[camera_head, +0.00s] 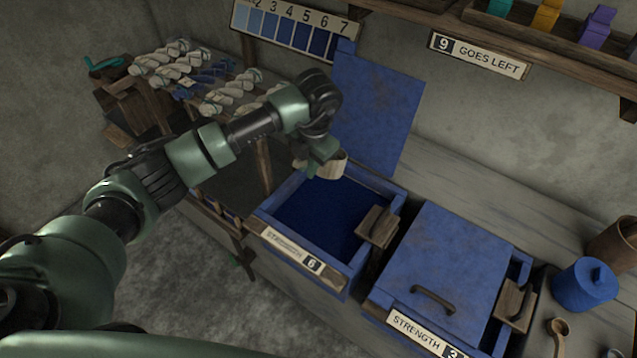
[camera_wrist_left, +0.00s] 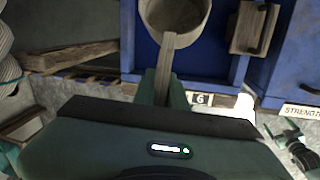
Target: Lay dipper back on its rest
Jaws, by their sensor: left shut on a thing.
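A pale wooden dipper with a round cup and straight handle hangs above the open blue vat marked 6; its cup (camera_head: 331,165) shows beside my left gripper (camera_head: 315,153). In the left wrist view, the cup (camera_wrist_left: 174,12) is at the top and the handle (camera_wrist_left: 166,60) runs down between the green fingers of my left gripper (camera_wrist_left: 164,88), which is shut on it. The cup's inside looks empty. A wooden block (camera_head: 378,226) on the vat's right rim may be the rest; it also shows in the left wrist view (camera_wrist_left: 252,27).
The open vat (camera_head: 279,196) holds dark blue liquid, its lid (camera_head: 378,110) raised behind. A closed vat (camera_head: 447,262) stands to its right. Beyond are a blue pot (camera_head: 584,286) and a wooden spoon (camera_head: 558,329). Yarn skeins (camera_head: 205,76) lie at the back left.

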